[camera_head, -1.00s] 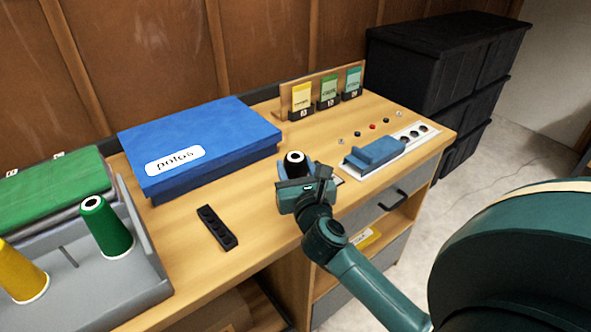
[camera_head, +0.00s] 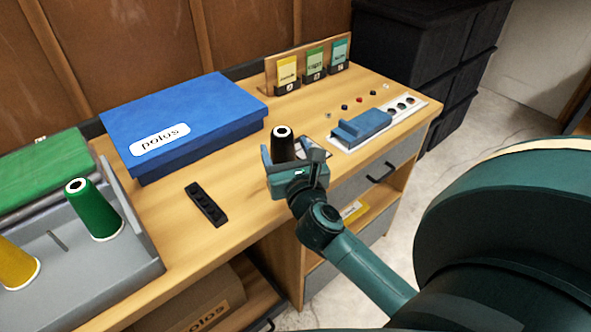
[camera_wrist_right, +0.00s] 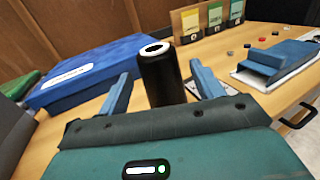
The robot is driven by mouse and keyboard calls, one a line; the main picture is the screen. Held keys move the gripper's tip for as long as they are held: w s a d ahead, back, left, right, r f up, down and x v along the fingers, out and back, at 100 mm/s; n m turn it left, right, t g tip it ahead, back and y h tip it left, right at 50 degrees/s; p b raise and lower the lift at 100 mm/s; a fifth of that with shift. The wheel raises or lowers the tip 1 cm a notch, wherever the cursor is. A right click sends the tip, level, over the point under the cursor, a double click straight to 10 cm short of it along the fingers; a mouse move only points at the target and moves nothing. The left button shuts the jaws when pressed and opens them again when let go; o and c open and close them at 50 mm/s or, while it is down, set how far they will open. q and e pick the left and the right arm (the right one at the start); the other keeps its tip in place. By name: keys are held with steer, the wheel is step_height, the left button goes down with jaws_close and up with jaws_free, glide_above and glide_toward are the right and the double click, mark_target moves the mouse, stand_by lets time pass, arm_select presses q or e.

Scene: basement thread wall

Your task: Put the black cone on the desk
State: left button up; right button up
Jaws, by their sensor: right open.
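The black cone (camera_head: 283,143) stands upright on the wooden desk (camera_head: 240,205), right of the blue box's front corner. It has a white ring at its top. My right gripper (camera_head: 292,158) is open at the cone, with its lower part hidden behind the gripper. In the right wrist view the black cone (camera_wrist_right: 160,76) stands between the two blue fingers (camera_wrist_right: 162,90), with a gap on each side. Whether the cone's base touches the desk is hidden. My left gripper is not in view.
A blue box (camera_head: 185,120) lies behind and left of the cone. A grey tray (camera_head: 150,262) holds green and yellow cones at left. A black slotted bar (camera_head: 206,204) lies on the desk. A blue block (camera_head: 362,127) and card stand (camera_head: 310,72) are at right.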

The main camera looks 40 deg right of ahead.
steer(key=s+a+n+t+y+b, duration=0.1)
steer(key=s+a+n+y, duration=0.4)
steer(key=n, duration=0.6)
steer(key=s+a+n+t+y, duration=0.25)
steer(key=s+a+n, duration=0.4)
steer(key=n, duration=0.45)
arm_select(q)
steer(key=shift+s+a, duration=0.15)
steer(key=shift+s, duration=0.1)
arm_select(e)
steer(key=s+a+f+n+g+y, duration=0.1)
steer(key=f+n+g, duration=0.3)
steer(key=n, duration=0.6)
steer(key=s+a+f+n+g+y, duration=0.2)
steer(key=s+a+f+n+g, duration=0.1)
steer(key=f+n, duration=0.6)
steer(key=shift+s+a+n+g, duration=0.3)
steer(key=shift+s+n+g, duration=0.1)
steer(key=shift+n+g, duration=0.1)
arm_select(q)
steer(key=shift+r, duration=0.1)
